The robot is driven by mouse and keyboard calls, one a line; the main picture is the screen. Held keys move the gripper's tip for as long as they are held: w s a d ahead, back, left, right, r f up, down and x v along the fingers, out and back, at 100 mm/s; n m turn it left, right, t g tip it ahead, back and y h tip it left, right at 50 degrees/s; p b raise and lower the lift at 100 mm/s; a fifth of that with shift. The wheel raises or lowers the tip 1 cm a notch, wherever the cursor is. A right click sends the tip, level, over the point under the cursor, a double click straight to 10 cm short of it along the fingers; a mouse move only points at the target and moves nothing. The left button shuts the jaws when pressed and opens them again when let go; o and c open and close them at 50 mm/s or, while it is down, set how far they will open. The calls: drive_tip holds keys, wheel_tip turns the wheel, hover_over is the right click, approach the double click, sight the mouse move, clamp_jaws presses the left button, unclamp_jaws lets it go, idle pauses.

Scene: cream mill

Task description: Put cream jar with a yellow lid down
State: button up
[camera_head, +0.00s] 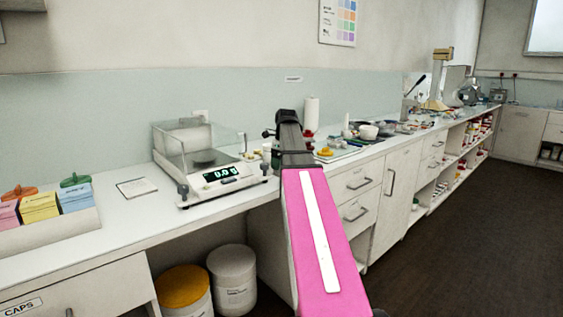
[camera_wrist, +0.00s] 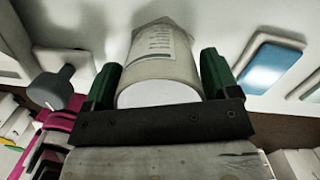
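In the wrist view, my gripper (camera_wrist: 158,85) has its two green fingers on either side of a pale labelled cylindrical jar (camera_wrist: 160,70) and is shut on it. A small yellow-topped item (camera_head: 325,152) stands on the counter just right of my arm's end.
A balance (camera_head: 208,172) reading 0.0 stands left of my arm, with a white card (camera_head: 137,187) beside it. A caps tray (camera_head: 50,236) is at far left. The counter's front left is clear. Clutter lines the counter at right. Two tubs (camera_head: 184,290) stand below.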

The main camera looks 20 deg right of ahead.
drive_tip(key=shift+o, duration=0.9)
wheel_tip(320, 180, up, 12)
drive_tip(key=s, duration=0.1)
drive_tip(key=shift+d+r, duration=0.2)
drive_tip(key=shift+d, duration=0.25)
drive_tip(key=shift+o, duration=0.2)
idle(0.4)
